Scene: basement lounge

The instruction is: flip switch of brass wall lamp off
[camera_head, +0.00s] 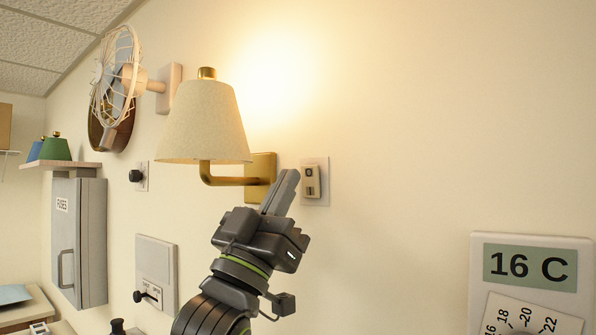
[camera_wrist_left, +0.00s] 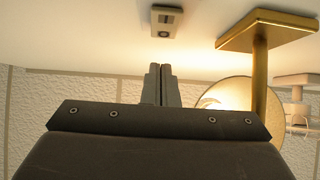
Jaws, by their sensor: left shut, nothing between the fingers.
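The brass wall lamp has a cream shade (camera_head: 205,122) and a brass wall plate (camera_head: 262,176). Warm light glows on the wall above it, so it is lit. A small switch (camera_head: 311,182) on a pale plate sits on the wall just right of the brass plate. My left gripper (camera_head: 287,181) is shut and empty, its fingertips just left of the switch in the head view and apparently in front of the wall. In the left wrist view the switch (camera_wrist_left: 163,20) is beyond the shut fingertips, with a visible gap. The lamp's brass arm (camera_wrist_left: 260,75) is to the right. My right gripper is not in view.
A wall fan (camera_head: 118,80), a black knob (camera_head: 136,176), a grey fuse box (camera_head: 80,240) and a lever switch panel (camera_head: 156,272) are to the left. A thermostat panel (camera_head: 532,262) is at lower right. The wall between switch and thermostat is clear.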

